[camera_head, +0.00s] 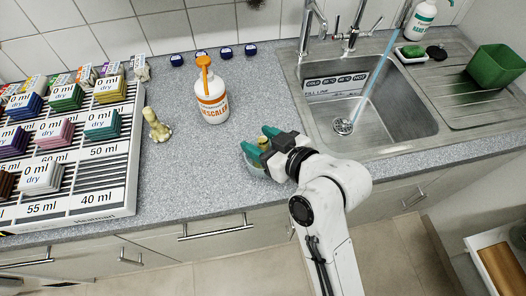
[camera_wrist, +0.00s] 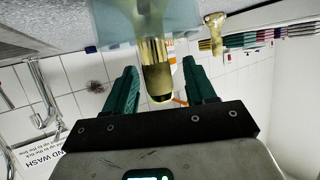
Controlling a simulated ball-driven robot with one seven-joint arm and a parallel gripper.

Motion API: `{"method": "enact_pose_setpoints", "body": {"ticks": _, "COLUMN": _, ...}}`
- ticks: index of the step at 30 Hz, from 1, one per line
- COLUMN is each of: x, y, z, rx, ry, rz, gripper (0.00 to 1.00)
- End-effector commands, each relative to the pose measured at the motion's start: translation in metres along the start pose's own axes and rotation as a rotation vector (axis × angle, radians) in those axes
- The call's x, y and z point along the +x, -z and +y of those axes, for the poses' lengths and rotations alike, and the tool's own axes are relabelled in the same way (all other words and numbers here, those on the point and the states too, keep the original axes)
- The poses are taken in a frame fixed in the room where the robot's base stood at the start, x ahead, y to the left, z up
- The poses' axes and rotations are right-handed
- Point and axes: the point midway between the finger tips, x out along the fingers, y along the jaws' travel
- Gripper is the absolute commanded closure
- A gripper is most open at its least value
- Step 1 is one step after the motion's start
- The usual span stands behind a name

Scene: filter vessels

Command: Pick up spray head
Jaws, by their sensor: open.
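My gripper (camera_head: 270,137) is open at the counter's front edge, its green fingers pointing left over a small translucent cup (camera_head: 254,160). A brass-coloured piece (camera_head: 263,143), which looks like a spray head, stands in the cup. In the wrist view, which is upside down, the brass piece (camera_wrist: 156,70) shows between the two spread green fingers (camera_wrist: 160,80), apart from both, with its dark end toward the palm. The bluish cup (camera_wrist: 115,22) is at the top. A second, crusted brass-like piece (camera_head: 157,126) stands on the counter to the left; the wrist view shows it too (camera_wrist: 215,32).
A descaler bottle (camera_head: 211,95) with an orange top stands behind the cup. A rack (camera_head: 118,180) of coloured filters fills the left. The sink (camera_head: 375,110) is right, with running water and a green tub (camera_head: 495,66). Counter between rack and cup is mostly clear.

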Motion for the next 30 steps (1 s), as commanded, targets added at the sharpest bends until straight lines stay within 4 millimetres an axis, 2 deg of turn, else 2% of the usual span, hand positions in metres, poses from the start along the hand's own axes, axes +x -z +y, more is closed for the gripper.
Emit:
{"method": "enact_pose_setpoints", "body": {"ticks": 4, "x": 0.0113, "y": 0.0002, "z": -0.0003, "rx": 0.0, "ry": 0.0, "rz": 0.0, "gripper": 0.45}}
{"method": "enact_pose_setpoints", "body": {"ticks": 11, "x": 0.0121, "y": -0.0004, "z": -0.0001, "rx": 0.0, "ry": -0.001, "rz": 0.0, "gripper": 0.45}}
{"method": "enact_pose_setpoints", "body": {"ticks": 27, "x": 0.0117, "y": -0.0005, "z": -0.0001, "rx": 0.0, "ry": -0.001, "rz": 0.0, "gripper": 0.96}}
{"method": "enact_pose_setpoints", "body": {"ticks": 30, "x": 0.0117, "y": -0.0005, "z": 0.0, "rx": 0.0, "ry": -0.001, "rz": 0.0, "gripper": 1.0}}
